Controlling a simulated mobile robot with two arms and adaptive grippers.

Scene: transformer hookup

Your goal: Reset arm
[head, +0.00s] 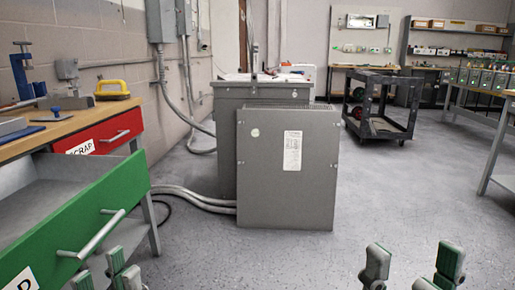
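My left gripper (104,270) shows at the bottom left edge, in front of the green drawer. Its fingertips have green pads and stand a little apart, with nothing seen between them. My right gripper (413,262) shows at the bottom right, over bare floor. Its grey and green fingertips stand wide apart and hold nothing. The lower parts of both grippers are cut off by the picture edge. A grey transformer cabinet (286,190) stands upright on the floor in the middle, away from both grippers. A paper label (292,150) is on its front panel.
The green drawer (130,195) is pulled out near my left gripper. A red drawer (118,130) and workbench (65,128) are behind it. Conduits (190,197) run into the cabinet. A black cart (385,125) stands farther back. The floor (400,190) at right is clear.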

